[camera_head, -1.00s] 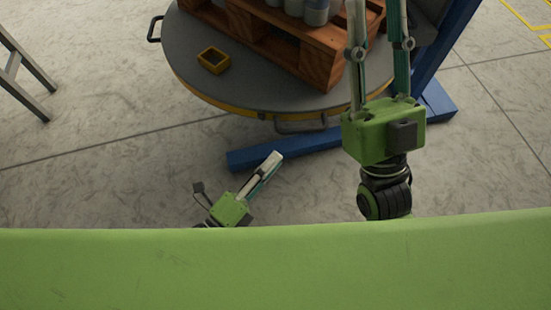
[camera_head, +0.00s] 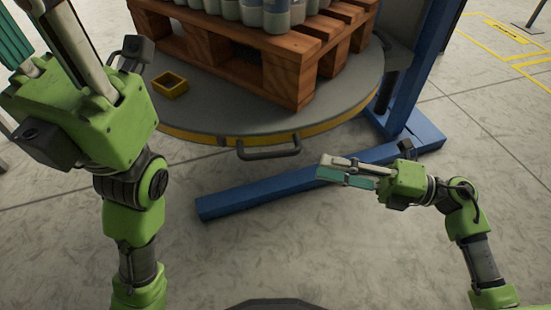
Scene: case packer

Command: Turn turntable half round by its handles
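The round grey turntable (camera_head: 225,115) with a yellow rim stands at the top centre. A dark handle (camera_head: 268,152) sticks out from its front edge. My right gripper (camera_head: 323,168) is to the right of this handle, its fingers pointing left; they look apart from the handle. Its pale and teal fingers lie close together in this slanted view, so its opening is unclear. My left gripper (camera_head: 40,35) is large at the upper left, pointing up, its fingers spread and their tips cut off. The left arm covers the turntable's left edge; no other handle shows.
A wooden pallet (camera_head: 300,75) with several grey containers (camera_head: 277,15) and a small yellow box (camera_head: 170,84) are on the turntable. A blue frame (camera_head: 265,187) has a floor beam below it and a post (camera_head: 420,65) at right.

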